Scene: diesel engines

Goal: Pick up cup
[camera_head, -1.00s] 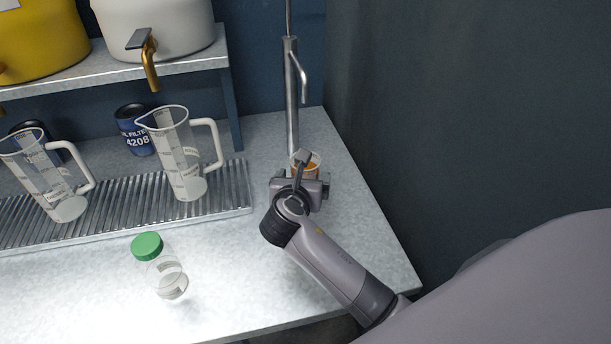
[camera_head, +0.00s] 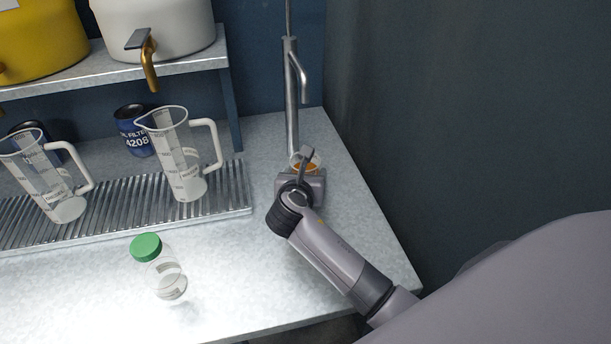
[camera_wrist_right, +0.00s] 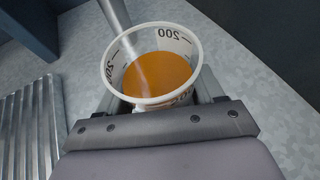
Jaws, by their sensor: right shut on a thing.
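A small clear cup (camera_wrist_right: 152,62) with measuring marks and orange liquid inside stands near the back right of the bench. In the head view only its top (camera_head: 305,162) shows, as my right gripper hides the rest. My right gripper (camera_head: 303,176) is shut on the cup, around its side. In the right wrist view the gripper (camera_wrist_right: 160,108) has its fingers on either side of the cup, with the rim above them. Whether the cup touches the bench cannot be told. My left gripper is not in view.
A metal tap pipe (camera_head: 291,100) rises close behind the cup. Two measuring jugs (camera_head: 187,165) stand on a ribbed drip tray (camera_head: 236,190) to the left. A green-capped jar (camera_head: 165,275) stands in front. A dark wall (camera_head: 430,130) borders the right side.

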